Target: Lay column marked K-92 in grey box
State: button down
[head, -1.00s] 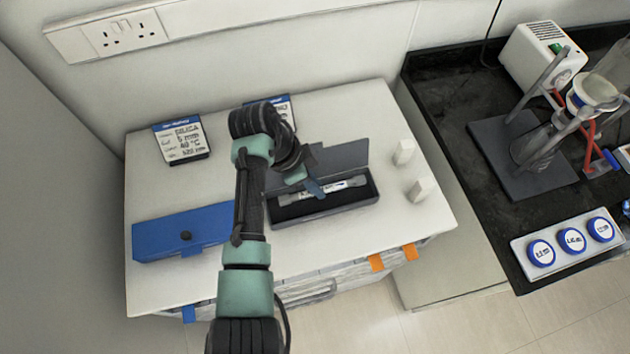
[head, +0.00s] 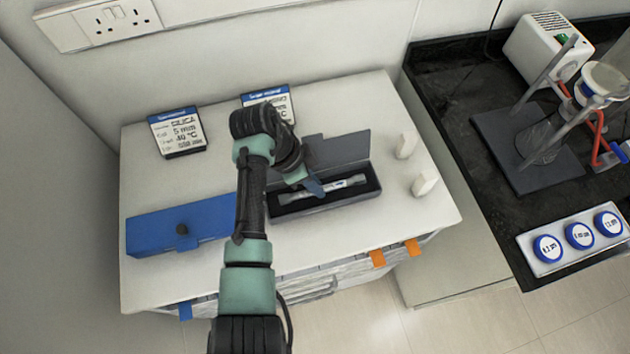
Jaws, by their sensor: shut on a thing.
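The grey box (head: 375,192) stands open on the white cabinet top, its lid (head: 340,151) raised at the back. A slim pale column (head: 350,182) with a white label lies lengthwise over the dark inside of the box. The label is too small to read, so I cannot tell whether it says K-92. My gripper (head: 316,190) is shut on the column near its middle and hides part of it. The column looks level and within the box outline; whether it touches the bottom I cannot tell.
A closed blue box (head: 160,235) lies at the left. Two label cards stand behind, one at left (head: 178,132) and one partly behind my arm (head: 268,96). Two small white blocks (head: 406,145) (head: 424,184) stand right of the grey box. A black bench (head: 470,130) holds apparatus.

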jog(key=shift+f+b, duration=0.3)
jog(key=shift+f, duration=0.15)
jog(key=c, duration=0.7)
grip_release()
jog(key=shift+c, duration=0.2)
jog(key=v, duration=1.3)
